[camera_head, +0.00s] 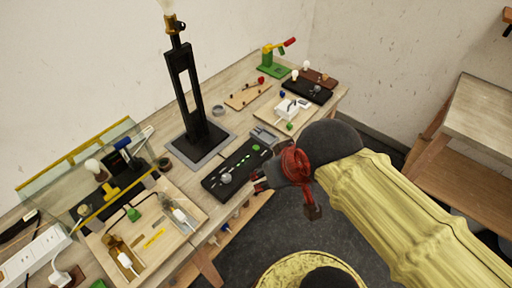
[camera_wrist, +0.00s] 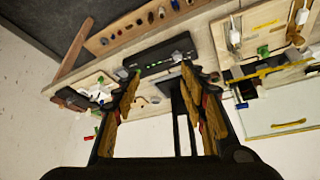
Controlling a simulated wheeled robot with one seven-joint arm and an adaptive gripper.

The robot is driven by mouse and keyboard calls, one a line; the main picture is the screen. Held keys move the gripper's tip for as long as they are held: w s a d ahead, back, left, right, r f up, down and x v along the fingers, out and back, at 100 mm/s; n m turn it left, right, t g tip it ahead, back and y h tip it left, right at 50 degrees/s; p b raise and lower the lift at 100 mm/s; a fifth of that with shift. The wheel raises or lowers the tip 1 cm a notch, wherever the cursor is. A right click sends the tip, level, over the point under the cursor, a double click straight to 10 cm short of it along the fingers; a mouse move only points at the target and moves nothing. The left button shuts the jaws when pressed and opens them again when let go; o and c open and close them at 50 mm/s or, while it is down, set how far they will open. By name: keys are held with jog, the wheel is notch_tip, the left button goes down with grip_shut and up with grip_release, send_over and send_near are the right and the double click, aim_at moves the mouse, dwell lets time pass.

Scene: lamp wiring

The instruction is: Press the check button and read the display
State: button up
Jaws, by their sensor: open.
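A long black panel (camera_head: 238,168) lies on the wooden bench, with a row of small pale marks, a grey round knob (camera_head: 226,178) at its near end and a green button (camera_head: 256,148) at its far end. A small grey box (camera_head: 264,136), perhaps the display, sits beyond it; no reading is legible. My gripper (camera_head: 261,182) is just right of the panel, near the bench's front edge, apart from the button. In the wrist view my gripper (camera_wrist: 164,84) is open and empty, and the panel (camera_wrist: 155,55) shows beyond the fingertips. I cannot tell the gripper's height above the bench.
A tall black lamp stand (camera_head: 198,135) rises behind the panel. A wooden wiring tray (camera_head: 190,222) and a clear slanted screen (camera_head: 70,170) are at the left. A white power strip (camera_head: 35,255) lies at the near left. Small boards and a green clamp (camera_head: 272,68) occupy the far end.

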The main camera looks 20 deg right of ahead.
jog(key=shift+c, duration=1.2)
jog(key=c, duration=0.7)
grip_shut()
